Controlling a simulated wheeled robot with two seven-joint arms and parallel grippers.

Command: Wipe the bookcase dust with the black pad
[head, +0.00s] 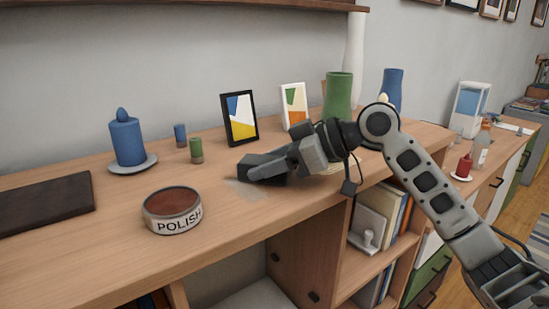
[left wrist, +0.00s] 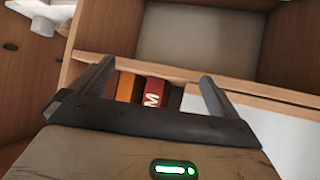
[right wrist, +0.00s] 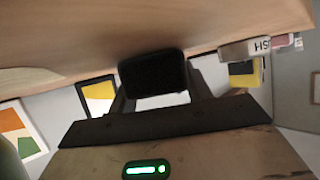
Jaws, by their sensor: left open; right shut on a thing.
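My right gripper (head: 270,165) is low over the wooden bookcase top (head: 110,257), in the middle of the head view. In the right wrist view its fingers (right wrist: 155,92) are shut on the black pad (right wrist: 153,74), which is at or close to the wood surface; I cannot tell if it touches. A pale grey dust patch (head: 243,188) lies on the top, just in front of the gripper, partly hidden by it. My left gripper (left wrist: 152,88) is open and empty in the left wrist view, facing lower shelves with books; it is outside the head view.
A polish tin (head: 172,211) stands left of the dust. Behind are a blue candle (head: 127,138) on a saucer, two small candles, two picture frames (head: 239,118) and a green vase (head: 338,95). A dark flat slab (head: 45,203) lies at the left.

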